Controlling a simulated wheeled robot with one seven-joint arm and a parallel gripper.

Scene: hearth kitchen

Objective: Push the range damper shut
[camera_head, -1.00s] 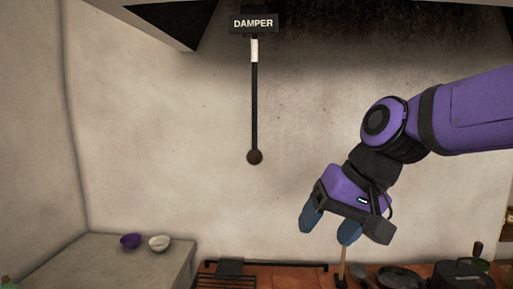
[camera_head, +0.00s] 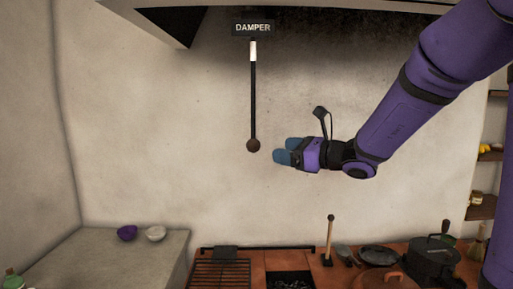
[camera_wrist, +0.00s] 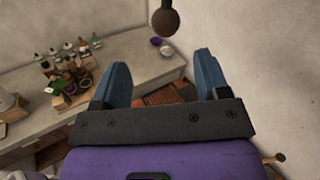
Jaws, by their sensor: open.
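The damper rod (camera_head: 253,95) hangs below the black DAMPER sign (camera_head: 253,28). It is dark, with a white band near the top and a brown ball knob (camera_head: 253,145) at its lower end. My gripper (camera_head: 282,151) is just right of the knob in the head view, with its blue fingers pointing left and a small gap to the knob in the picture. In the wrist view the knob (camera_wrist: 165,22) shows at the top, ahead of the two spread fingers (camera_wrist: 163,82). Nothing is between the fingers.
The dark hood (camera_head: 350,25) is above. Below are a grill grate (camera_head: 220,274), an upright wooden-handled tool (camera_head: 329,240) and a dark pot (camera_head: 432,255). A grey counter (camera_head: 100,255) holds a purple bowl (camera_head: 127,233) and a white bowl (camera_head: 155,233). The wall left of the rod is clear.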

